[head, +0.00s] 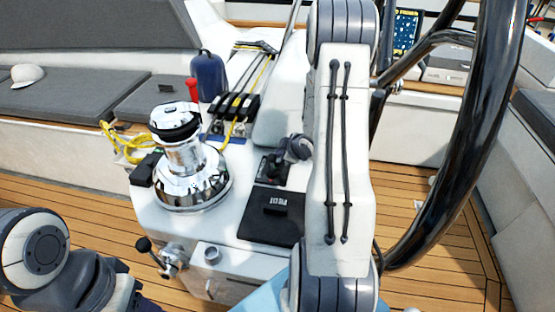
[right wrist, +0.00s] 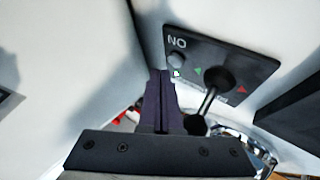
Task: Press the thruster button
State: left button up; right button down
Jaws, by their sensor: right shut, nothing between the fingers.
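The thruster panel (right wrist: 222,70) is a small black plate in the right wrist view. It has "NO" lettering, green and red triangles and a black joystick (right wrist: 218,80). The button (right wrist: 177,61) is a small round grey knob at its left end, below the lettering. My right gripper (right wrist: 160,76) is shut and empty, its dark fingertips just left of and below the button. I cannot tell whether they touch it.
A chrome winch (head: 187,165) stands left of the panel on the white console. A dark flat plate (head: 262,228) lies in front. A large black steering wheel (head: 466,150) rises at right.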

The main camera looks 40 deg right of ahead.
dwell(0.4)
jog(key=shift+f+b, duration=0.4)
jog(key=shift+f, duration=0.05)
jog(key=shift+f, duration=0.3)
dwell(0.4)
jog(key=shift+r, duration=0.15)
jog(key=shift+r+p, duration=0.4)
jog(key=shift+r, duration=0.25)
notch_tip(320, 180, up, 6)
jog(key=p, duration=0.5)
